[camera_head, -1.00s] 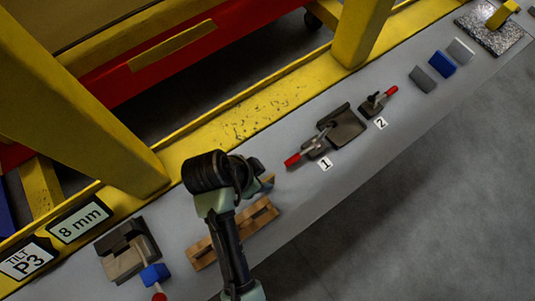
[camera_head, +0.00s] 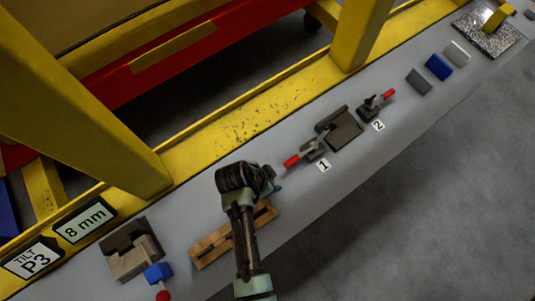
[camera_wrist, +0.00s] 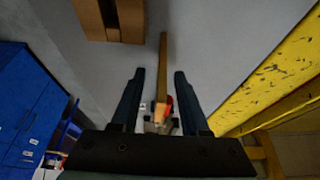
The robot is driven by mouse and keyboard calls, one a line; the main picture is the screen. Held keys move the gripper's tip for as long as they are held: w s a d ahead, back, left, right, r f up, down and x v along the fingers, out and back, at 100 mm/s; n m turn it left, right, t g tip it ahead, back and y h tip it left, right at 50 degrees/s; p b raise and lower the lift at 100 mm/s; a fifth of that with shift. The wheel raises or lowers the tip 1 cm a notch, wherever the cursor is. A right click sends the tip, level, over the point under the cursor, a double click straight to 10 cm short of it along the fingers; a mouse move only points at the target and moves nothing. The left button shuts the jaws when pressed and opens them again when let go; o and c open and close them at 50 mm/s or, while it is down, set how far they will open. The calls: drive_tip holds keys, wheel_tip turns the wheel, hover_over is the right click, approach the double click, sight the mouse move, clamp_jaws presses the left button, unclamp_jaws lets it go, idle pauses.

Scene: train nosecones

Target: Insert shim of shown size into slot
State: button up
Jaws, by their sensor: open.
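The size sign (camera_head: 85,219) reads "8 mm" at the lower left of the head view. My gripper (camera_wrist: 159,72) is open in the wrist view, its two fingers apart. A thin tan strip (camera_wrist: 163,55) shows between the fingers; I cannot tell whether it is a shim or how far below it lies. In the head view my wrist hides part of a wooden rack (camera_head: 212,246). A dark block fixture (camera_head: 343,134) stands to the right, with red-handled clamps labelled 1 (camera_head: 311,152) and 2 (camera_head: 370,110). I cannot make out a slot clearly.
A second fixture (camera_head: 128,263) with a blue block (camera_head: 158,272) and red knob is at the lower left. Grey, blue (camera_head: 438,67) and white blocks lie at the upper right, near a speckled plate (camera_head: 488,36). A yellow frame (camera_head: 240,125) borders the grey bench.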

clamp_jaws()
idle(1.4)
